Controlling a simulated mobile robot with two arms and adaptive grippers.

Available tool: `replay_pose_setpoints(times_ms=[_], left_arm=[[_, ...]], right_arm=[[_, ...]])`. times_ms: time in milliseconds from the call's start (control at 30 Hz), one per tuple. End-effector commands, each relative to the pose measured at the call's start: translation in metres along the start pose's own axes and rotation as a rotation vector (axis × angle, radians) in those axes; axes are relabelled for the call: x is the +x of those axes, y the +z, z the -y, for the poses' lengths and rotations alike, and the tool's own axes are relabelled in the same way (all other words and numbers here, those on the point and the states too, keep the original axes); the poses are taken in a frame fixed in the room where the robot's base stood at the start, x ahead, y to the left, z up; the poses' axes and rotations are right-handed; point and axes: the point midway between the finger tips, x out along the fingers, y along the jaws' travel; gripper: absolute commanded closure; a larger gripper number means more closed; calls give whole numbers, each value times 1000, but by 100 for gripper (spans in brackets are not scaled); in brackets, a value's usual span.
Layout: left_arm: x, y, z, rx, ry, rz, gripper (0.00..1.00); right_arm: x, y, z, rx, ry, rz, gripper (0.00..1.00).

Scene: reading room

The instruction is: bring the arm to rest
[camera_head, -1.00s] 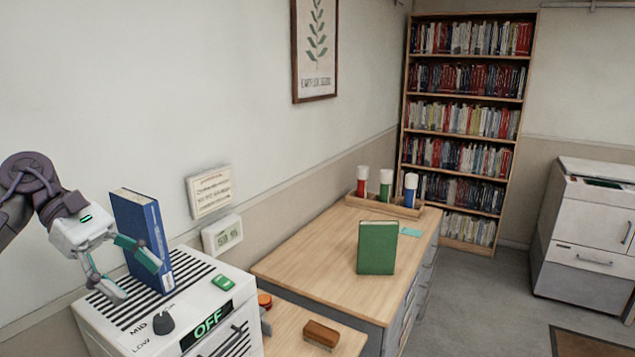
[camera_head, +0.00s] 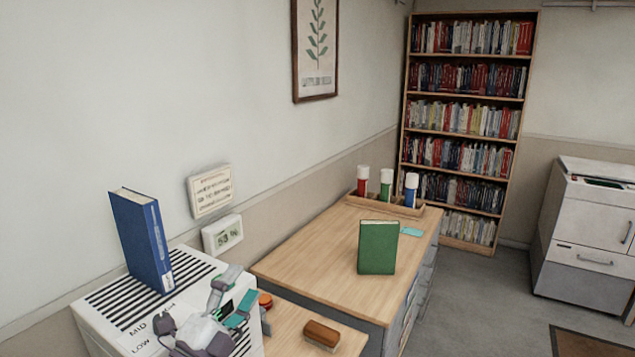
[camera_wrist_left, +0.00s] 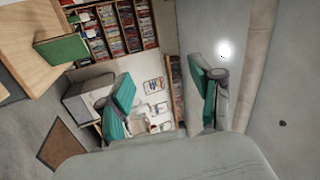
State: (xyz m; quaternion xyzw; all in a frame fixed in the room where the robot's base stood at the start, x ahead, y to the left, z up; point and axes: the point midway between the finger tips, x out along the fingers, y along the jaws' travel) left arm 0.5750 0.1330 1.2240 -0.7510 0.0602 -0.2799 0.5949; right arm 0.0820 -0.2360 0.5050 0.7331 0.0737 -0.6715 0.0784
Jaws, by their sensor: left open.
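My left gripper (camera_head: 238,300) is open and empty in the head view. It shows low in front of the white heater-like unit, covering part of its front and top. Its two teal-padded fingers stand wide apart in the left wrist view (camera_wrist_left: 165,98), with nothing between them. My right gripper is not in view. A blue book (camera_head: 143,240) stands upright on the slatted top of the white unit (camera_head: 108,318), apart from the gripper. The unit's knob and display are hidden behind the gripper.
A green book (camera_head: 377,248) stands upright on the wooden desk (camera_head: 310,262). A rack at the back holds red, green and blue bottles (camera_head: 387,185). A brown brush-like block (camera_head: 321,335) lies on the lower surface. A bookcase (camera_head: 468,130) and grey machine (camera_head: 590,230) stand beyond open floor.

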Motion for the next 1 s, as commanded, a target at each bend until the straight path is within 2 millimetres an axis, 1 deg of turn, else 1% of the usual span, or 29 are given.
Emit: replay_pose_setpoints(times_ms=[33,67,100,167,200,233,267,300,333,400,500,600,800,933,1000], left_arm=[[-22,11,-24,-146,73,133,35],[-37,19,-39,-231,119,219,35],[-59,27,-59,-342,182,334,35],[-94,35,-87,-490,271,494,35],[-120,37,-104,-580,328,596,35],[-140,37,-116,-641,372,671,35],[-159,36,-127,-699,412,743,35],[-183,32,-139,-767,462,830,35],[-201,29,-147,-812,496,891,35],[-236,20,-160,-897,566,1011,35],[-277,6,-172,-984,646,1150,35],[-310,-8,-177,-1049,712,1264,35],[-366,-36,-180,-1143,824,1457,35],[-397,-53,-180,-1187,888,1567,35],[-399,-45,-207,-1179,892,1565,35]], right_arm=[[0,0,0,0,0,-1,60],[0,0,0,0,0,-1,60],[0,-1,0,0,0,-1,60],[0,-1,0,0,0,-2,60],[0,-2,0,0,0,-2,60],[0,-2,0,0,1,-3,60],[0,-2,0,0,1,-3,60],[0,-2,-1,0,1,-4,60],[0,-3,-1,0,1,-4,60],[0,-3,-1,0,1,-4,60],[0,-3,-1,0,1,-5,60],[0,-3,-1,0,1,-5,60],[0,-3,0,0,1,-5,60],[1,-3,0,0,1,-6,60],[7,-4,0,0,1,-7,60]])
